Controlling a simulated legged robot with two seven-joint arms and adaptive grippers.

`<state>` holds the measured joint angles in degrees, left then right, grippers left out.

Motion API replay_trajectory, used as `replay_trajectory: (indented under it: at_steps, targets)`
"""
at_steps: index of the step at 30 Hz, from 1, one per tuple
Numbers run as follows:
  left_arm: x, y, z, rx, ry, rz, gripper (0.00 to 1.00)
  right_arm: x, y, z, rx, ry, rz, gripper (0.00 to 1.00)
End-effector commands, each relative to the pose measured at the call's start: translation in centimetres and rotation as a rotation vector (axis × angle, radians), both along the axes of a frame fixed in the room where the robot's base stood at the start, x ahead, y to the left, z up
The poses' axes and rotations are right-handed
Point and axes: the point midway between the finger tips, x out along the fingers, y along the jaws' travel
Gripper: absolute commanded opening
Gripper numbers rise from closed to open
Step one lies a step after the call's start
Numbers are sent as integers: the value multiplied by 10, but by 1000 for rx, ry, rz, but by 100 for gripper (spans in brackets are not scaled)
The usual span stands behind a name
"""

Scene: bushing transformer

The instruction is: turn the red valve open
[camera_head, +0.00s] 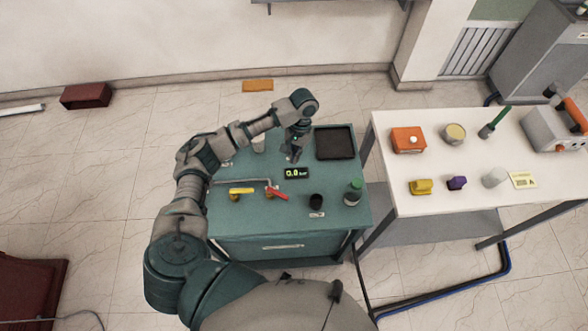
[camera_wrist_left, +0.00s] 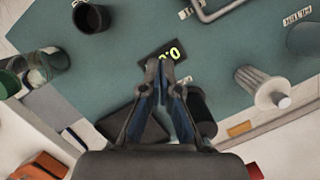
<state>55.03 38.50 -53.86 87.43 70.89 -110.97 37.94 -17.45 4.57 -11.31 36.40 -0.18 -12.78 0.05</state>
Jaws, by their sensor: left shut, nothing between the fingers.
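The red valve handle (camera_head: 276,193) sits on the pipe on the teal cabinet top, near its front, right of a yellow valve handle (camera_head: 241,191). My left gripper (camera_head: 293,156) is over the back middle of the cabinet, behind the display (camera_head: 296,173) and apart from the red handle. In the left wrist view its fingers (camera_wrist_left: 161,64) are together and empty, with the tips in front of the display (camera_wrist_left: 158,53). The red handle does not show in that view; part of the pipe (camera_wrist_left: 214,10) shows at its top. My right gripper is not in view.
On the cabinet (camera_head: 226,219) stand a black cup (camera_head: 316,201), a green-capped bottle (camera_head: 353,193), a black tray (camera_head: 335,142) and a pale cylinder (camera_head: 259,144). A white table (camera_head: 450,150) with several items stands to the right. The cabinet's front left corner is clear.

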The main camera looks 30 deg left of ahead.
Motion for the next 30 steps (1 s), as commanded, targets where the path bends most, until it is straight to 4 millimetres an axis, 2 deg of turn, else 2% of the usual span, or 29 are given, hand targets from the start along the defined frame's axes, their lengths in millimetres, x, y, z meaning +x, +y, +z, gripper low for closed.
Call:
replay_trajectory:
  at_steps: [3, 7, 20, 24, 30]
  targets:
    - [-3, 2, 2, 3, 2, 8, 0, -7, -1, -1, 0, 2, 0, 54]
    - [-5, 2, -11, 4, 6, 8, 0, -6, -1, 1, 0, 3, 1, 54]
    - [-25, 3, -97, 2, 7, 7, 0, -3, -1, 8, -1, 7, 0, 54]
    - [-48, 5, -92, 4, 4, 5, 0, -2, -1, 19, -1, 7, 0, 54]
    - [-61, 4, -93, 3, 4, 6, 0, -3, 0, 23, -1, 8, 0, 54]
